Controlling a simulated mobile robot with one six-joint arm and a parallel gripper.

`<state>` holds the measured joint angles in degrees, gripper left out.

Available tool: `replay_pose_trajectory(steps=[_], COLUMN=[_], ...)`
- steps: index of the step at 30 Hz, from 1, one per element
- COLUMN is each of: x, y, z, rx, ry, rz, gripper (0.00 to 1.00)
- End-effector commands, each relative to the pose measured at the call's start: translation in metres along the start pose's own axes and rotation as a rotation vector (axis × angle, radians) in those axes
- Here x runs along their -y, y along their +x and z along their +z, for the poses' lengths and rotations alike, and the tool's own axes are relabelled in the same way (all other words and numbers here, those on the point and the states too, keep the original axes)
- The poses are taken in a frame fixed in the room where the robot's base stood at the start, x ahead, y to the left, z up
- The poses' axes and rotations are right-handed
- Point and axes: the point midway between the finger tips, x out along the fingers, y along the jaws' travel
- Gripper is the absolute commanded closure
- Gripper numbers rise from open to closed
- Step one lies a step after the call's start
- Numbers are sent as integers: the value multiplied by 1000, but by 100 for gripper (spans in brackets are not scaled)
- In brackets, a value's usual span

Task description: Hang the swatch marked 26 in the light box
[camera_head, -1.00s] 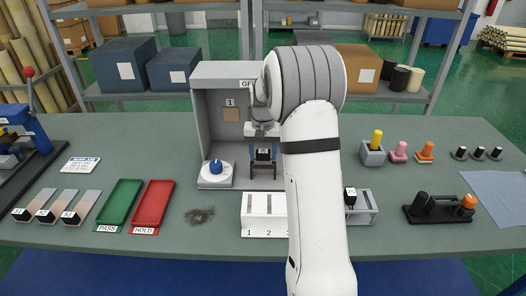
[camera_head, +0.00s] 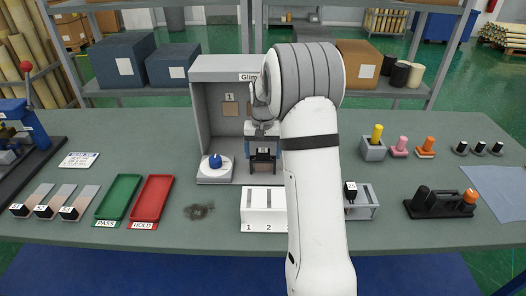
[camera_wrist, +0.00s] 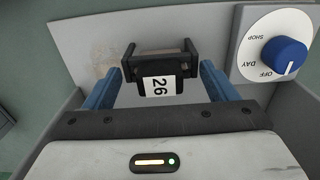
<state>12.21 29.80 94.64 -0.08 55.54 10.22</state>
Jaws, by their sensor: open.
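The swatch marked 26 (camera_wrist: 158,87) shows in the wrist view as a dark head with a white label, between the fingers of my gripper (camera_wrist: 157,90). The blue fingers stand apart on both sides with a visible gap to the head. Its brownish board is mostly hidden behind the head. In the head view my gripper (camera_head: 263,158) is in front of the open light box (camera_head: 205,125), low in its right part. My arm hides the box's right side. I cannot tell what supports the swatch.
A blue dial (camera_head: 215,162) stands at the box's left front, close to the right finger in the wrist view. A white numbered rack (camera_head: 254,222) is in front. Green (camera_head: 119,198) and red (camera_head: 152,199) trays lie left. A small rack (camera_head: 366,206) stands right of my arm.

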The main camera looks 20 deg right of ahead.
Motion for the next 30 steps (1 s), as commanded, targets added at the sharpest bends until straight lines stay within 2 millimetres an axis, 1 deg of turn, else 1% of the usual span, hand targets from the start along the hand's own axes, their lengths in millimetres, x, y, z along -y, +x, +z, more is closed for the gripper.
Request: replay_pose_trajectory(steps=[5,8,11,18,21,25,30], x=[0,0,0,0,0,0,0], y=[0,-4,-15,-56,-69,-77,-78], z=[0,0,-1,-1,-1,0,0], rx=[0,-1,-3,-4,-2,-1,0], ry=[0,0,0,0,0,1,0], rz=[0,0,-1,-1,0,0,0], gripper=[21,21,21,21,21,21,21])
